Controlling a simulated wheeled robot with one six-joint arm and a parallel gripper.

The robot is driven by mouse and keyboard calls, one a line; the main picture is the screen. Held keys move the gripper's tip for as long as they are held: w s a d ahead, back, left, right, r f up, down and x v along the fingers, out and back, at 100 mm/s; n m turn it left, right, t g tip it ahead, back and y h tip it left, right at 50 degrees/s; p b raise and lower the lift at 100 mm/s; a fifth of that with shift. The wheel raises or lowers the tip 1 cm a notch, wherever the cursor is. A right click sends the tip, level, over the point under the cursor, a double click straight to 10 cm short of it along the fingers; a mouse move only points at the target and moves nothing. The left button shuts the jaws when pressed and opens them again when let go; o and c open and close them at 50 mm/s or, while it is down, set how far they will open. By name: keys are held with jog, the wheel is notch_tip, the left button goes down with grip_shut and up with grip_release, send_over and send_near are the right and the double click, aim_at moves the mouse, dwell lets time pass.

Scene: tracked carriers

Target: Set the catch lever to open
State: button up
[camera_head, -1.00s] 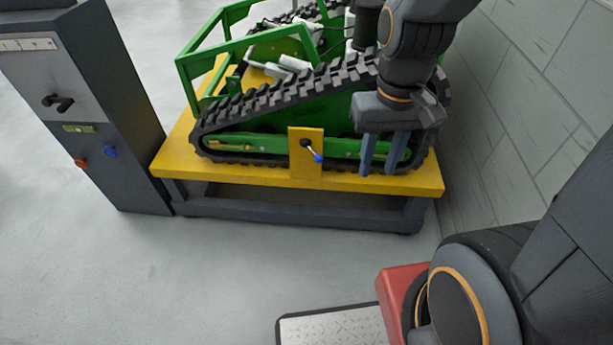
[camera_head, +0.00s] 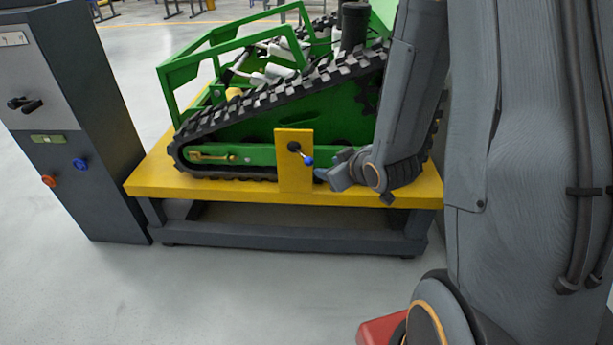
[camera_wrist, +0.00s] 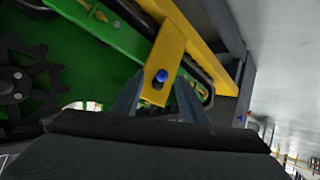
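The catch lever (camera_head: 301,154) is a small lever with a blue knob on an upright yellow plate (camera_head: 295,175) at the front of the yellow bench. It slants down to the right from a dark pivot. My gripper (camera_head: 325,174) is low, just right of the plate, its fingers pointing left toward the lever. In the wrist view my gripper (camera_wrist: 158,88) has its two fingers apart, with the blue knob of the catch lever (camera_wrist: 162,76) showing between and beyond the tips. I see no clear contact. The lever's shaft is hard to make out there.
A green tracked carrier (camera_head: 255,155) stands on the yellow bench (camera_head: 160,188) behind the plate. A dark control cabinet (camera_head: 95,130) with a black handle and orange and blue knobs stands at left. The floor in front is clear.

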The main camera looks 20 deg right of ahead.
aim_at(311, 163)
jog(key=shift+w+a+f+n+t+y+b, duration=0.2)
jog(key=shift+w+a+f+t+y+b, duration=0.65)
jog(key=shift+w+b, duration=0.9)
jog(key=shift+w+a+f+n+t+y+b, duration=0.25)
jog(key=shift+w+f+t+b, duration=0.45)
jog(key=shift+w+t+b, duration=1)
jog(key=shift+w+a+f+n+t+y+b, duration=0.15)
jog(key=shift+w+a+f+t+y+b, duration=0.5)
jog(key=shift+w+b, duration=1.1)
jog(key=shift+s+d+f, duration=0.1)
jog(key=shift+s, duration=0.15)
grip_shut()
